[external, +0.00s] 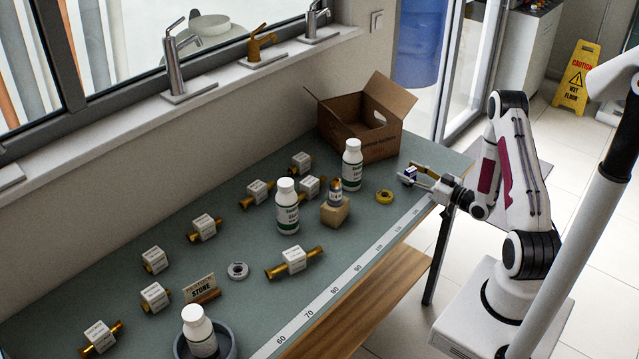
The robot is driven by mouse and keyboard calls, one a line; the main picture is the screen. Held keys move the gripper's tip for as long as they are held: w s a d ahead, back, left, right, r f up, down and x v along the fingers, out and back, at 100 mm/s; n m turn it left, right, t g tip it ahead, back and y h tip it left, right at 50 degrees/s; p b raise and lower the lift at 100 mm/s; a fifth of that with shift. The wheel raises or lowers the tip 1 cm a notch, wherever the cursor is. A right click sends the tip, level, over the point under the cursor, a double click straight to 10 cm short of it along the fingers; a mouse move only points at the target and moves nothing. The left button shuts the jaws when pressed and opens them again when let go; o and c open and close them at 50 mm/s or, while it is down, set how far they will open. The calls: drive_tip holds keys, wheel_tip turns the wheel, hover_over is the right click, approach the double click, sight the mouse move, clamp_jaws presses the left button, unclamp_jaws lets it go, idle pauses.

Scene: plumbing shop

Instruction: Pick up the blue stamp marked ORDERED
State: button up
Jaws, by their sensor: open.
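A small blue and white object (409,172) stands near the right end of the teal bench top. It looks like the blue stamp, but its marking is too small to read. My gripper (411,175) is low over the bench there, reaching in from the right. Its fingers are open, and the object appears between or just beside the fingertips. I cannot tell whether they touch it.
An open cardboard box (362,146) stands behind, at the wall. A white bottle (352,172) and a yellow tape roll (384,196) are left of my gripper. Several labelled brass fittings, more bottles and a STONE sign (201,289) occupy the bench further left.

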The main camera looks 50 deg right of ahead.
sight(411, 169)
drive_tip(key=shift+c, duration=0.3)
drive_tip(key=c, duration=1.2)
drive_tip(key=shift+r, duration=0.25)
drive_tip(key=shift+r, duration=4.75)
drive_tip(key=shift+r, duration=0.1)
